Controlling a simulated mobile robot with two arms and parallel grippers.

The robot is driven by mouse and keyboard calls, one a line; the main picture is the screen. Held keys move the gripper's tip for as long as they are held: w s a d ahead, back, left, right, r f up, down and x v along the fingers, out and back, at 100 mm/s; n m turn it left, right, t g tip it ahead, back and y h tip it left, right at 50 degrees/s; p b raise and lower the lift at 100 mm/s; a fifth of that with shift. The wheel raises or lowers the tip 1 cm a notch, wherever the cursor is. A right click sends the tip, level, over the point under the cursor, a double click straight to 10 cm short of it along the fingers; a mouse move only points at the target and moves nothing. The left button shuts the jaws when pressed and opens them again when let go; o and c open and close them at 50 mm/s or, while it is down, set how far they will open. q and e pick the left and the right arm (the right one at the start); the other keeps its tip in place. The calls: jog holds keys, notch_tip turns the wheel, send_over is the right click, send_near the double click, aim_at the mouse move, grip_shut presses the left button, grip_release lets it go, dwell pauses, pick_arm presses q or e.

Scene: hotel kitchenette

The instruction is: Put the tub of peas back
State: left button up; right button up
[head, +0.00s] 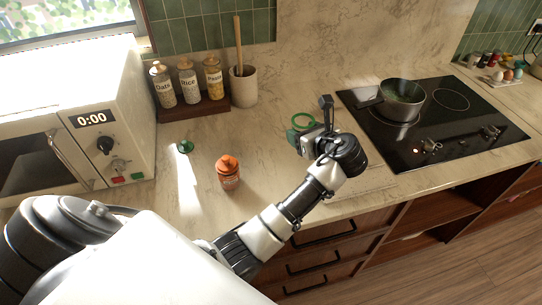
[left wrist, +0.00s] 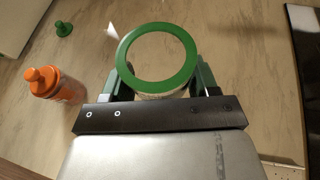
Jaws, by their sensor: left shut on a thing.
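My left gripper (head: 303,132) is over the counter, left of the hob. It is shut on a round thing with a green rim (head: 295,118), perhaps the tub of peas; no label shows. In the left wrist view, the green ring-shaped rim (left wrist: 161,29) lies between the two fingers of the left gripper (left wrist: 161,80). A pale part shows below the rim; the rest is hidden by the gripper. I cannot tell whether it touches the counter. My right gripper is not in view.
An orange-topped bottle (head: 228,172) and a small green knobbed piece (head: 186,147) stand on the counter. Oats, rice and pasta jars on a wooden stand (head: 203,109), a utensil pot (head: 243,88) and a microwave (head: 75,125) are behind. A pan (head: 403,100) sits on the hob (head: 455,128).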

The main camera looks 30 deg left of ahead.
pick_arm(q)
jog(key=s+a+f, duration=0.1)
jog(key=a, duration=0.1)
jog(key=s+a+f+p, duration=0.1)
jog(key=s+a+f, duration=0.2)
jog(key=a, duration=0.1)
jog(key=shift+s+a+f, duration=0.15)
jog(key=shift+a+f, duration=0.1)
jog(key=shift+a, duration=0.1)
jog(key=shift+a+f+p, duration=0.15)
jog(key=shift+f+p, duration=0.1)
jog(key=shift+p, duration=0.05)
jog(key=shift+f, duration=1.9)
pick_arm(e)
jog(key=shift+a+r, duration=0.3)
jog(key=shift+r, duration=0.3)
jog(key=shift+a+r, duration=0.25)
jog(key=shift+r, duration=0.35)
pick_arm(q)
jog(key=shift+f, duration=0.1)
jog(key=o, duration=0.9)
jog(key=shift+o, duration=0.2)
jog(key=b+v, duration=0.1)
jog(key=v, duration=1.1)
jog(key=shift+s, duration=0.2)
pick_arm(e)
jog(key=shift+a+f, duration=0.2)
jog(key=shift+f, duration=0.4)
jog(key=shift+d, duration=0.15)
